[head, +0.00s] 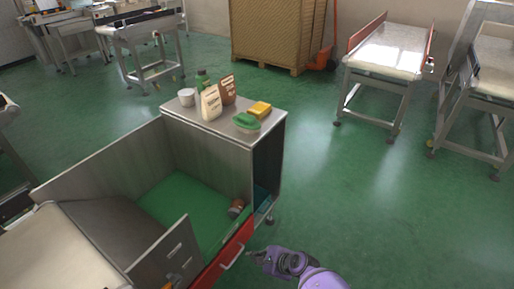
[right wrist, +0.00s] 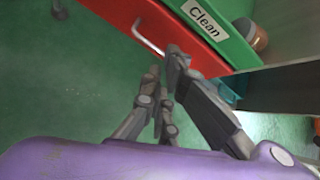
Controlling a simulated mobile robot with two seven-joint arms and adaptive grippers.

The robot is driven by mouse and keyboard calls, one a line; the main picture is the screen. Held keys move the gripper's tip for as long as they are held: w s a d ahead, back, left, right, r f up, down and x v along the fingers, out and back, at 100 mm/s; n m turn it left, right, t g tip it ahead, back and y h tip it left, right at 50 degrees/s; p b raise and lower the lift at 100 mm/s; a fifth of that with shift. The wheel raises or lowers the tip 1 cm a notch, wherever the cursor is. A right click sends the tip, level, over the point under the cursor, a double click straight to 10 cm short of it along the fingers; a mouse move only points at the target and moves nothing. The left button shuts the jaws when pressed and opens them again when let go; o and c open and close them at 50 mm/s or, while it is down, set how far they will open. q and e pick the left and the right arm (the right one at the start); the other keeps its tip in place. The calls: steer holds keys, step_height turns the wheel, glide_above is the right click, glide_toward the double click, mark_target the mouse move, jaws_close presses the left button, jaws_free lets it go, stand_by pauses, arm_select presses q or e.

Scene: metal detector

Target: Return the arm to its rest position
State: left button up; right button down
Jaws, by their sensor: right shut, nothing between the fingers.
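My right gripper (head: 256,256), on its purple arm, is at the bottom of the head view, just right of the red panel (head: 238,248) with a pale handle. In the right wrist view its fingers (right wrist: 167,62) are closed together, with nothing between them. The fingers appear near the silver handle (right wrist: 148,38) on the red front; the exact gap cannot be told. My left gripper does not show.
A grey cabinet (head: 213,150) carries bags, a white cup (head: 186,97), a green item (head: 246,121) and a yellow item (head: 260,109). A brown jar (head: 236,207) lies in the green-floored bin. Green floor (head: 380,220) is clear to the right.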

step_height(320, 180, up, 6)
steer(key=d+n+t+h+p, duration=0.1)
steer(key=n+t+p, duration=0.1)
steer(key=n, duration=0.7)
steer(key=s+d+r+n+t+h+p, duration=0.1)
steer(key=s+d+r+n+h+p, duration=0.1)
steer(key=s+d+r+n+p, duration=0.5)
steer(key=s+d+r+n+t+h, duration=0.1)
steer(key=s+d+r, duration=0.3)
steer(key=s, duration=0.7)
steer(key=s+d+r+n+h+p, duration=0.2)
steer(key=s+d+r+n+p, duration=0.3)
steer(key=s, duration=0.5)
arm_select(q)
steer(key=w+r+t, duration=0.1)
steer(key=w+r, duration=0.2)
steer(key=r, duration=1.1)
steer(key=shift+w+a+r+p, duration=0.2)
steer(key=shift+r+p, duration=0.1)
steer(key=shift+p, duration=0.15)
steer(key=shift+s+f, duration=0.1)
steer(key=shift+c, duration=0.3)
arm_select(e)
steer(key=s+d+r+m+g, duration=0.1)
steer(key=s+d, duration=0.1)
steer(key=s, duration=0.9)
steer(key=shift+r+m+h, duration=0.3)
steer(key=shift+r, duration=0.05)
